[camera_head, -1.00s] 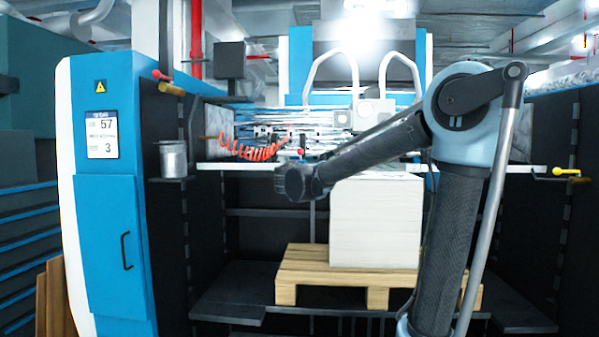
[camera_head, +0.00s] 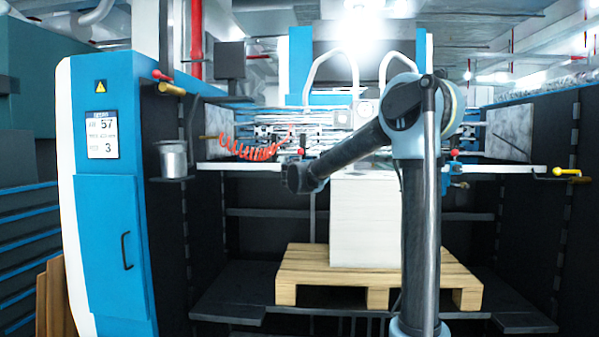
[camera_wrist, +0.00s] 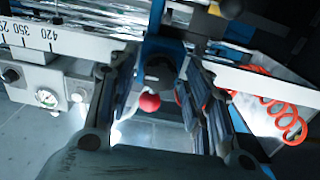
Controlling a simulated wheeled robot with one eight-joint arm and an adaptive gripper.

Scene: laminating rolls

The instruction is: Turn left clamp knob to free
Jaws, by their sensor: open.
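The left clamp knob, a red ball (camera_head: 301,152), shows in the head view beside the orange coiled hose, just above the end of my arm. In the wrist view a red ball (camera_wrist: 149,102), apparently the same knob, sits on a dark clamp body between my fingers. My gripper (camera_wrist: 160,78) is open, with one finger on each side of the ball and no clear contact. In the head view my gripper's fingers are hidden beyond the wrist. The lever angle cannot be told.
A white rail (camera_head: 232,167) runs under the clamps. The orange coiled hose (camera_wrist: 283,118) lies on the right in the wrist view, and a gauge (camera_wrist: 47,97) on the left. A second red knob (camera_head: 454,153) shows at right. A white stack (camera_head: 362,225) stands on a wooden pallet (camera_head: 330,280).

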